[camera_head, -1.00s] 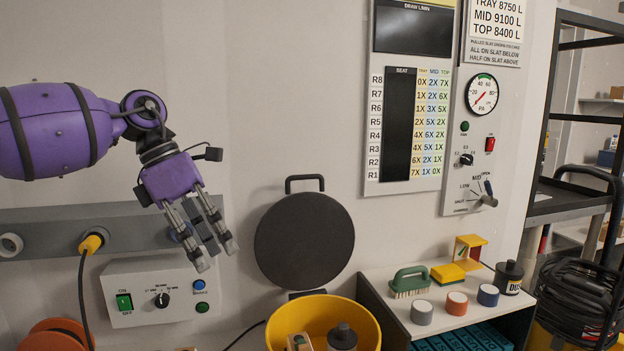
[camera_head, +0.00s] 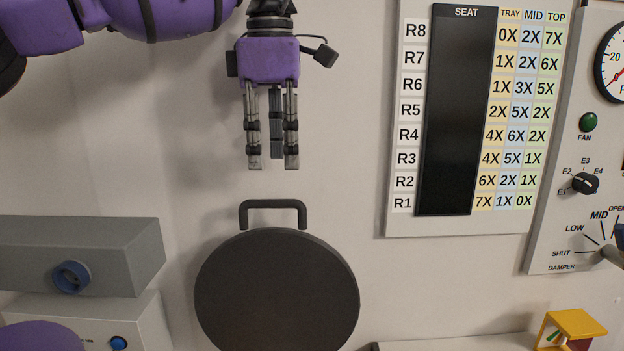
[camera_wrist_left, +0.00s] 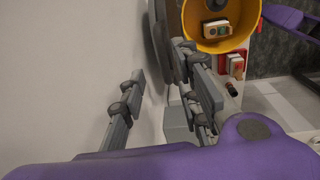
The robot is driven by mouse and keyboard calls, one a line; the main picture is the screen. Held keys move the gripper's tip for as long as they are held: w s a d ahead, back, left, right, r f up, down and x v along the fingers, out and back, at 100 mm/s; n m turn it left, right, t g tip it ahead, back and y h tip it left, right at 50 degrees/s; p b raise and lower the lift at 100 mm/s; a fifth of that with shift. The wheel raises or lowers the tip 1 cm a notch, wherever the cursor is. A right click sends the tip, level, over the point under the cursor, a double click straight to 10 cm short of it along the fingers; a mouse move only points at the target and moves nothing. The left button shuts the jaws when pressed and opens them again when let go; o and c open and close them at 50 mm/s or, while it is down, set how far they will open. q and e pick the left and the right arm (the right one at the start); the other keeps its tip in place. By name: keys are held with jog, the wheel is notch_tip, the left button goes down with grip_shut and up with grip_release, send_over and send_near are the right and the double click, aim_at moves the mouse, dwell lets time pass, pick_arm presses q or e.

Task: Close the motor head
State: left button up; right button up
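A dark grey round disc (camera_head: 277,295) with a squared handle (camera_head: 273,205) on top stands against the wall, low in the middle of the head view. I take it for the motor head, but cannot be sure. My left gripper (camera_head: 272,163) points down just above the handle, apart from it. Its fingers are spread with nothing between them. In the left wrist view, the gripper (camera_wrist_left: 155,100) also shows its fingers apart, and the disc's grey edge (camera_wrist_left: 163,40) runs beyond them.
A grey box-shaped duct (camera_head: 90,255) with a blue-ringed port sticks out at left, above a control box (camera_head: 140,315). A seat chart (camera_head: 460,115) and a damper panel (camera_head: 580,150) are at right. A yellow bucket (camera_wrist_left: 240,38) shows in the wrist view. The wall around the gripper is bare.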

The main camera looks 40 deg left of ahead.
aim_at(276, 200)
pick_arm(q)
jog(key=shift+w, duration=0.15)
jog(key=shift+f, duration=0.15)
jog(key=f, duration=0.6)
jog(key=shift+a, duration=0.25)
jog(key=shift+f, duration=0.3)
jog(key=shift+f+p, duration=0.2)
jog(key=shift+p, duration=0.1)
jog(key=c, duration=0.6)
grip_shut()
pick_arm(e)
jog(key=shift+s+d+r, duration=0.1)
jog(key=shift+s+r, duration=0.1)
jog(key=shift+s, duration=0.15)
